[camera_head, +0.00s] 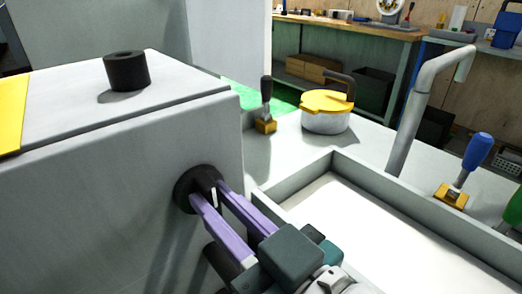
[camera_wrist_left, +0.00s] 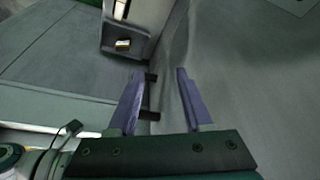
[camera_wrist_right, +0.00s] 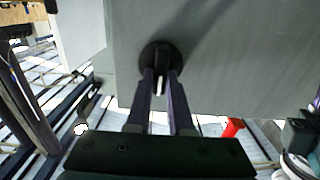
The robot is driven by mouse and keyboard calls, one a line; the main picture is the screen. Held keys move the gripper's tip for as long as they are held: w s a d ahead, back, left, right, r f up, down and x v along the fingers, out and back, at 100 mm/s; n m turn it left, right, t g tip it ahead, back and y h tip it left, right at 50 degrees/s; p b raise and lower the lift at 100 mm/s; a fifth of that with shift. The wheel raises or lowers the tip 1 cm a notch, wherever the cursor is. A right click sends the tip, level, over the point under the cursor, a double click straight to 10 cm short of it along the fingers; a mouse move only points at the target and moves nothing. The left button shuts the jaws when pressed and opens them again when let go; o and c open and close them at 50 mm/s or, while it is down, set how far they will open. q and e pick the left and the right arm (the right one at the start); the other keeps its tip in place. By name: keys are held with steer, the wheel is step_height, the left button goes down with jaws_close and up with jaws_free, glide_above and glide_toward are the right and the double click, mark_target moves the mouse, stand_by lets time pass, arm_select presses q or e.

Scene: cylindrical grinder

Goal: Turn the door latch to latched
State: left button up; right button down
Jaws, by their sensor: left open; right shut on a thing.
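The door latch is a round black knob (camera_head: 186,193) with a white mark, on the grey front panel of the machine (camera_head: 110,200). In the right wrist view the knob (camera_wrist_right: 158,58) sits straight ahead, with its white pointer (camera_wrist_right: 159,86) toward the gripper. My right gripper (camera_head: 207,192) has its purple fingers on either side of the knob's grip and is shut on it; it also shows in the right wrist view (camera_wrist_right: 161,76). The fingers hide part of the knob. My left gripper (camera_wrist_left: 160,74) is open and empty beside a grey surface; it is not visible in the head view.
A black cylinder (camera_head: 127,70) stands on top of the machine. To the right are a rimmed tray (camera_head: 330,160), a yellow-lidded pot (camera_head: 326,112), a black-handled lever (camera_head: 265,100), a bent grey pipe (camera_head: 410,120) and a blue-handled lever (camera_head: 474,155). A workbench stands behind.

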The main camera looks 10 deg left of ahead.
steer(key=c, duration=0.8)
jaws_free()
steer(key=p+v, duration=0.1)
steer(key=v, duration=0.9)
